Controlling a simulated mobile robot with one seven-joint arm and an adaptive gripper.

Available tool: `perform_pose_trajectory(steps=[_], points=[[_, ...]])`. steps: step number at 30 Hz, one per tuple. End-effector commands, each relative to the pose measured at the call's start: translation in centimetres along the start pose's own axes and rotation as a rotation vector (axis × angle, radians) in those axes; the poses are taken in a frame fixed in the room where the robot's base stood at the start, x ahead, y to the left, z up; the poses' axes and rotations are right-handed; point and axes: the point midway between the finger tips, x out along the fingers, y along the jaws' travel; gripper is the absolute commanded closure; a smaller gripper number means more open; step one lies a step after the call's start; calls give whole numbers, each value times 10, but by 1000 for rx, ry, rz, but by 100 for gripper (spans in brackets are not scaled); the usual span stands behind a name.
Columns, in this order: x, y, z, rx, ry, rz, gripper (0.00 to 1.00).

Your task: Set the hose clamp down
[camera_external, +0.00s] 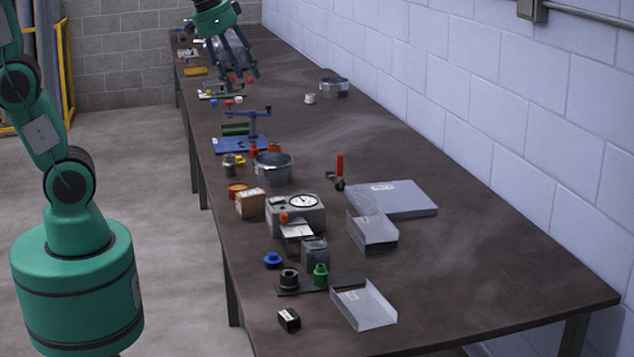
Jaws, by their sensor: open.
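My gripper (241,77) is at the far end of the long dark table, pointing down with its fingers spread. It is open, and I see nothing held between the fingertips. I cannot surely pick out the hose clamp. A round grey metal band-like piece (334,87) lies on the table to the right of my gripper, apart from it, and a larger round metal piece (273,168) stands nearer the camera. Whether either is the clamp is too small to tell. My gripper hides part of the tabletop behind it.
The table (470,275) runs along a pale block wall. A blue vise-like fixture (240,143), a dial gauge box (296,213), a flat metal sheet (398,198) and bent metal trays (364,306) crowd its middle and near left. The near right tabletop is clear.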

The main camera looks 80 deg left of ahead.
Motion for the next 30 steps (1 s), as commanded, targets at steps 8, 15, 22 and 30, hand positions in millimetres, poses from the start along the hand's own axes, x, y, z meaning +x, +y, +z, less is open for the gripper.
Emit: perform_pose_trajectory(steps=[8, 15, 22, 30], points=[[-7, 32, 77, -5, 51, 19, 49], [-1, 50, 134, -12, 87, 36, 49], [5, 56, 159, -15, 103, 45, 49], [6, 57, 161, -16, 103, 45, 49]])
